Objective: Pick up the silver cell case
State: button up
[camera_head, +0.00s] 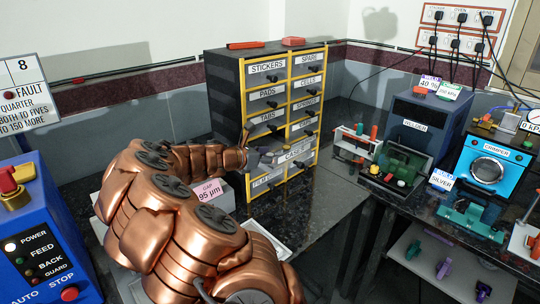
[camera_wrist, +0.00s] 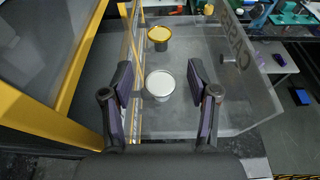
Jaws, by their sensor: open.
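The silver cell case (camera_wrist: 160,85), a small round pale cup, stands in an open grey drawer (camera_wrist: 210,110) in the wrist view. My gripper (camera_wrist: 161,75) is open, one finger on each side of the silver case in the picture, with gaps between. How far the fingertips are above it, I cannot tell. A gold round case (camera_wrist: 159,36) stands in the same drawer, farther up the picture. In the head view my gripper (camera_head: 262,154) is at the pulled-out drawer marked CASES (camera_head: 299,152); the silver case is hidden there.
The drawer belongs to a yellow-framed cabinet (camera_head: 241,105) with several labelled drawers. Its yellow frame (camera_wrist: 80,75) runs close left of my gripper in the wrist view. A welder (camera_head: 418,125) and a blue crimper (camera_head: 488,165) stand on the right bench. Dark bench top in front is clear.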

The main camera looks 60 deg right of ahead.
jog(key=shift+c, duration=0.2)
jog(key=c, duration=0.8)
jog(key=shift+r, duration=0.15)
